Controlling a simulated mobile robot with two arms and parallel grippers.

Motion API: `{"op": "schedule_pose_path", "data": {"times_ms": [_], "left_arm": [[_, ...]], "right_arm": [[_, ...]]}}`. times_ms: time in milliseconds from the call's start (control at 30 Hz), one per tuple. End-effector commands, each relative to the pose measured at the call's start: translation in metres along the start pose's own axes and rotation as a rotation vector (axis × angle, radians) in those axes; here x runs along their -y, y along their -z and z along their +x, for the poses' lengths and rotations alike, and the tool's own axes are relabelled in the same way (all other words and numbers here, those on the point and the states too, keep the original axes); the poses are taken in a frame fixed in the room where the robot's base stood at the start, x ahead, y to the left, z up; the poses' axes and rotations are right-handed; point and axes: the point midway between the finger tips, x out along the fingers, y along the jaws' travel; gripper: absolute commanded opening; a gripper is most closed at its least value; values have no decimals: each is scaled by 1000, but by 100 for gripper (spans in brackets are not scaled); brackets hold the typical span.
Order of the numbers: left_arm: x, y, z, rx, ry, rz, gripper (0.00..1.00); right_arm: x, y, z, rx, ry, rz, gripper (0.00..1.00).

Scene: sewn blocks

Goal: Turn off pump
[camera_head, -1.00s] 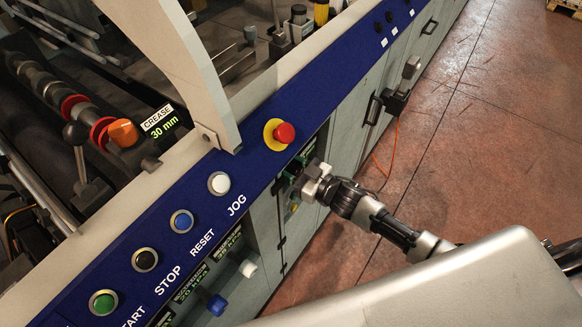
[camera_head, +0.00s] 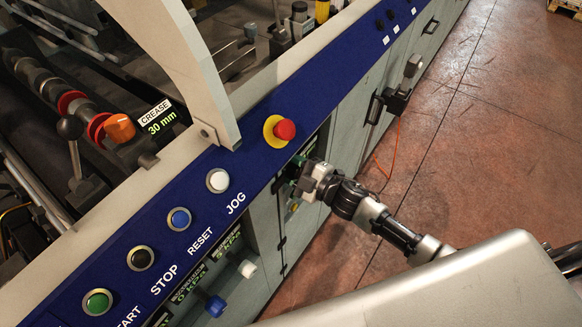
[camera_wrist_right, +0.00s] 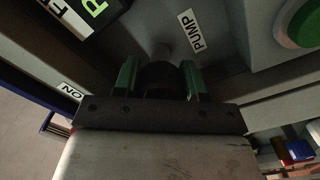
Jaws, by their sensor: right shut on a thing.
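The pump switch is a dark knob (camera_wrist_right: 161,77) below a white label reading PUMP (camera_wrist_right: 191,31) in the right wrist view. My right gripper (camera_wrist_right: 159,84) has its two green fingers on either side of this knob and is shut on it. In the head view the right gripper (camera_head: 300,180) is at the front panel, just below the red emergency button (camera_head: 285,130). There the gripper hides the knob. My left gripper is not in view.
A blue strip (camera_head: 262,95) carries a white JOG button (camera_head: 217,180) and blue, black and green buttons. Lower knobs, blue (camera_head: 215,306) and white (camera_head: 247,268), stick out left of the gripper. Open floor (camera_head: 480,130) lies right.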

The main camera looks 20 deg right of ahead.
Motion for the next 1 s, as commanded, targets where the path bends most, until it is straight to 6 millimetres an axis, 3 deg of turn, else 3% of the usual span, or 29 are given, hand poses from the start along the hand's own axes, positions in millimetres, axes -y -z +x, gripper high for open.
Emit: {"op": "schedule_pose_path", "data": {"times_ms": [700, 733, 900, 1000], "left_arm": [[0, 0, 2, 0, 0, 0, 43], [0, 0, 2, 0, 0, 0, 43], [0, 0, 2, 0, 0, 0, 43], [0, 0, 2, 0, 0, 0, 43]], "right_arm": [[0, 0, 0, 0, 1, -83, 18], [0, 0, 0, 0, 1, -83, 43], [0, 0, 0, 0, 1, -81, 67], [0, 0, 0, 0, 1, -81, 67]]}}
